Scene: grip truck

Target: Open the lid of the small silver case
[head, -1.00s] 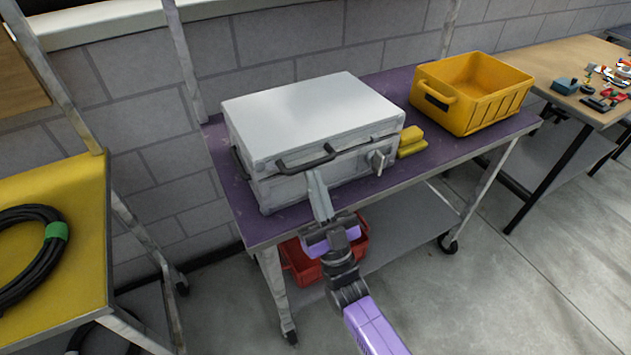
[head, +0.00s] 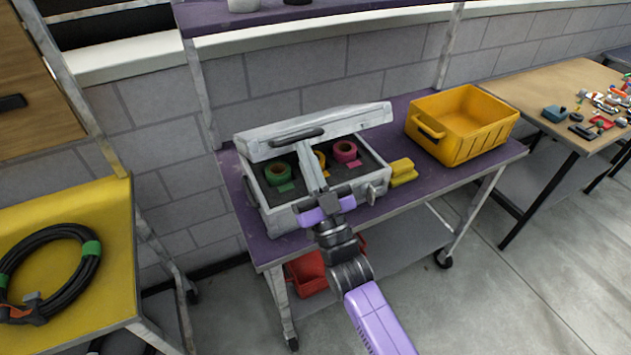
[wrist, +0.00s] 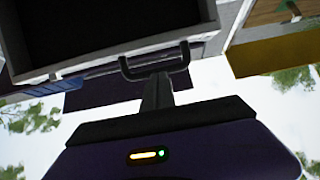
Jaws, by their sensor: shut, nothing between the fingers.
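The silver case (head: 285,222) sits on the purple cart top, its lid (head: 345,121) tilted up on the far side and its front edge well above the base. Green, yellow and pink rings show on dark foam inside. The black handle (head: 297,137) is on the lid's front edge; the wrist view shows it from below (wrist: 155,66). My gripper (head: 305,150) is shut and empty, its fingertips at the lid's front edge just under the handle. Whether they touch the lid is hard to tell. In the wrist view the shut fingers (wrist: 157,88) reach up to the handle.
Yellow blocks (head: 402,171) lie right of the case, and a yellow bin (head: 470,147) stands beyond them on the purple cart (head: 262,246). A red bin (head: 307,274) is on the lower shelf. A yellow table with a coiled cable (head: 45,250) is at left. A purple shelf (head: 350,10) hangs above.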

